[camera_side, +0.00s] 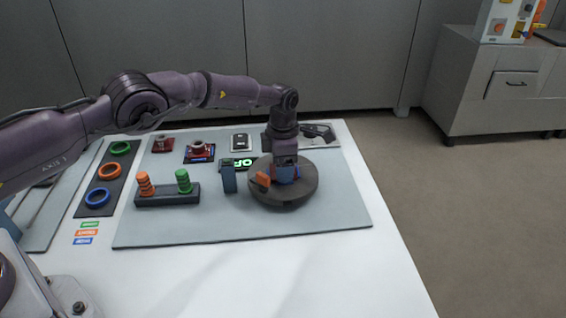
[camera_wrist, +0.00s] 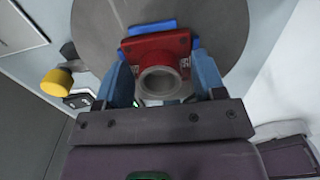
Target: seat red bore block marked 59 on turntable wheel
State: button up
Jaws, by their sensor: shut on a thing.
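My gripper (camera_side: 285,167) is low over the dark round turntable wheel (camera_side: 297,195). In the wrist view its two blue fingers (camera_wrist: 163,80) are shut on a red block (camera_wrist: 153,47) with a grey round bore. Small pale marks show on the block, too small to read. The wheel (camera_wrist: 222,22) lies below the block in that view, with blue pieces around the block's far edges. I cannot tell whether the block touches the wheel. In the side view the gripper hides most of the block.
An orange piece (camera_side: 262,179) stands on the wheel. A peg rack (camera_side: 167,195) and a ring tray (camera_side: 105,178) are further left. The mat's front is clear.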

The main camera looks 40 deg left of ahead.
dwell(0.4)
jog(key=o, duration=1.3)
jog(key=shift+r, duration=0.1)
jog(key=shift+r, duration=3.45)
